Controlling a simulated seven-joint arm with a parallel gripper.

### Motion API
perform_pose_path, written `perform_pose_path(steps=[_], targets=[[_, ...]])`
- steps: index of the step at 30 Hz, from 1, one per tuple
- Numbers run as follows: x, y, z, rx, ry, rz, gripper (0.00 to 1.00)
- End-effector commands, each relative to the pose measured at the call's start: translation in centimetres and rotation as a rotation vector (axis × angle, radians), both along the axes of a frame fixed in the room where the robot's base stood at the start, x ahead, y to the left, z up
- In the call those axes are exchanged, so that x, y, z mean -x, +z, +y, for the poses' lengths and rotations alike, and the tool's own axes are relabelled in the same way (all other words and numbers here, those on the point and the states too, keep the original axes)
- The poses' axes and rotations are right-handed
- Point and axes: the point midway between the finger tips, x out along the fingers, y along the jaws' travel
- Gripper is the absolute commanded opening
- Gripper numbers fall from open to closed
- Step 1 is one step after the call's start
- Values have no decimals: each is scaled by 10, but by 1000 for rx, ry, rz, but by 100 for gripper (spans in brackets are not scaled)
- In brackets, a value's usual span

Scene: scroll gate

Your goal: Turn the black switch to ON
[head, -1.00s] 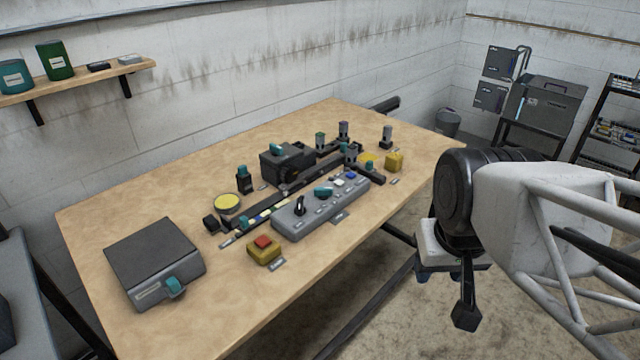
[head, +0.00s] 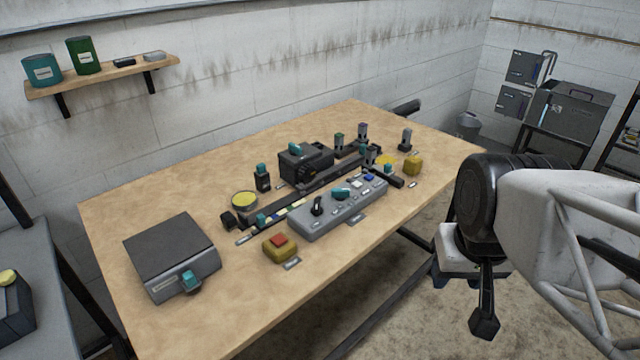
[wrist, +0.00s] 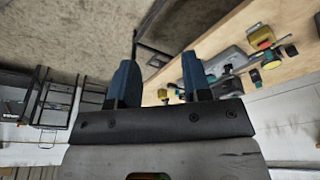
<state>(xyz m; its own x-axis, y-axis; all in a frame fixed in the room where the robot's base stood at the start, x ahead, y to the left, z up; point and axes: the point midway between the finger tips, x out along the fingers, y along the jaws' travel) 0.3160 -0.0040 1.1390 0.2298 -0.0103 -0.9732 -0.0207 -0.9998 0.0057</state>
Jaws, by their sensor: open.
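The black switch (head: 317,207) is a small black knob standing on the left part of a grey control panel (head: 315,226) in the middle of the wooden table. A teal knob (head: 341,194) and a blue button (head: 369,178) are on the same panel to its right. The switch's labels are too small to read. My gripper (head: 484,325) hangs off the table's right side, well apart from the panel. In the wrist view my gripper (wrist: 158,82) shows two blue fingers spread apart with nothing between them.
On the wooden table (head: 150,215) are a red button on a yellow base (head: 280,246), a grey box with a teal latch (head: 172,257), a black box (head: 305,163), a yellow disc (head: 244,199) and a yellow block (head: 413,165). The table's front edge lies between my arm and the panel.

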Motion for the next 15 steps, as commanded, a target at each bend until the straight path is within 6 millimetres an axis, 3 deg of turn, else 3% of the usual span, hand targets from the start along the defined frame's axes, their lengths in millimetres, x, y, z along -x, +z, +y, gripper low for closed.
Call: perform_pose_path(steps=[8, 15], targets=[[-19, 4, 4, -3, 3, 11, 45], [-59, 9, 15, -9, 6, 34, 45]])
